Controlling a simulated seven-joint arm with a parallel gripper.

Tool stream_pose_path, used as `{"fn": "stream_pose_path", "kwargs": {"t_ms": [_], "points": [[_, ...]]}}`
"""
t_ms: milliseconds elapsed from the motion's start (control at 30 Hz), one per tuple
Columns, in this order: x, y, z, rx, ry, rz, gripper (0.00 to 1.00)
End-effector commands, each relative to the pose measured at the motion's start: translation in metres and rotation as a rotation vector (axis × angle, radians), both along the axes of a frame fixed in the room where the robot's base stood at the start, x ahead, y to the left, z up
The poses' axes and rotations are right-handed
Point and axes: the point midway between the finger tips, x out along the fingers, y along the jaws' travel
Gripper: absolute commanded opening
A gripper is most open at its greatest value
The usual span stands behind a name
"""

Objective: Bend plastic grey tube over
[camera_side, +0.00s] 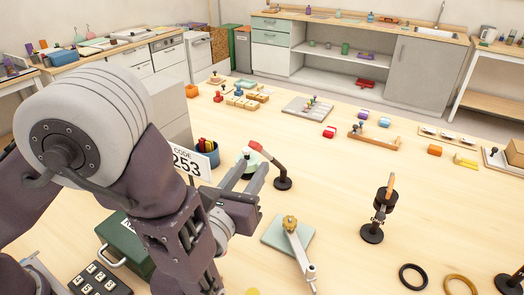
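A dark grey tube (271,158) with a red end rises from a round black base on the table. It leans to the left, and its red end is the upper left end. It is the closest match to the grey tube. My gripper (252,166) is just left of the tube, below its red end. Its two light fingers are apart, with a gap between them. I see nothing held in them. I cannot tell whether a finger touches the tube.
A blue cup of pens (205,154) and a "CODE 253" sign (190,161) stand close at left. A pale plate (286,235) with a pivoting light arm lies in front. A black stand with an orange top (378,212) is at right. Table between them is clear.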

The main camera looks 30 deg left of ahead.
Motion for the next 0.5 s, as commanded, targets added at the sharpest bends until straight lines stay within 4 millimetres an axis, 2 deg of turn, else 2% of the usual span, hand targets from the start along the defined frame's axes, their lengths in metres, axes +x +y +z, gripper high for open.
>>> {"fn": "stream_pose_path", "kwargs": {"t_ms": [300, 500], "points": [[0.054, 0.009, 0.000, 0.002, -0.007, -0.002, 0.32], [0.069, 0.011, 0.000, 0.004, -0.006, -0.003, 0.32]]}}
